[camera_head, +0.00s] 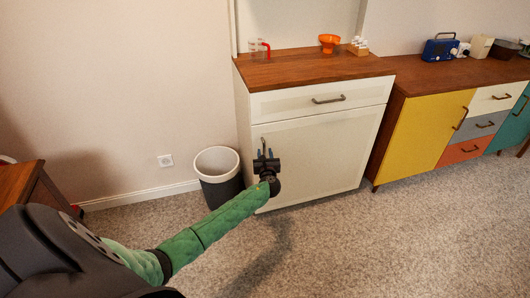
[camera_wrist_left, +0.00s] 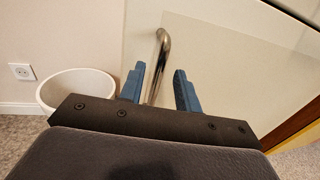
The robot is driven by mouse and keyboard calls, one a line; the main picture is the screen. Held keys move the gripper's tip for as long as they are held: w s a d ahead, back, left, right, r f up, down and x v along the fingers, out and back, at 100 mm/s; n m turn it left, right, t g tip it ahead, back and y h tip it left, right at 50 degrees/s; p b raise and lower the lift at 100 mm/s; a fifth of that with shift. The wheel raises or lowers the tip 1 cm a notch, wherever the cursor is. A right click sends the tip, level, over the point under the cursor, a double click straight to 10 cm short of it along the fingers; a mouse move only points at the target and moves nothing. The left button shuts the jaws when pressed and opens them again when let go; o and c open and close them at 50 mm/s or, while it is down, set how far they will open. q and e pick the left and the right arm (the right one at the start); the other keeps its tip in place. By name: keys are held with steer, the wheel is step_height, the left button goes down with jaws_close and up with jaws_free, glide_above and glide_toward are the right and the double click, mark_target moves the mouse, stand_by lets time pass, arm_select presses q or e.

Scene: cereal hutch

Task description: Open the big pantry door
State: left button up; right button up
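The big pantry door (camera_head: 325,158) is the white panel under the drawer of the white cabinet, and it looks shut. Its upright metal handle (camera_head: 263,146) is near the door's left edge. In the left wrist view the handle (camera_wrist_left: 158,65) stands between the two blue fingers. My left gripper (camera_head: 265,154) is at the handle; it also shows in the left wrist view (camera_wrist_left: 160,88). Its fingers are apart, with a gap visible on the handle's right side. Whether the left finger touches the handle I cannot tell. My right gripper is not in view.
A white-rimmed bin (camera_head: 217,162) stands on the floor just left of the cabinet. The drawer (camera_head: 320,99) above the door is shut. A yellow-doored sideboard (camera_head: 422,135) adjoins on the right. Carpet (camera_head: 370,240) in front is clear.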

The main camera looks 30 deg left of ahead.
arm_select(q)
steer(key=shift+x, duration=0.9)
jaws_close()
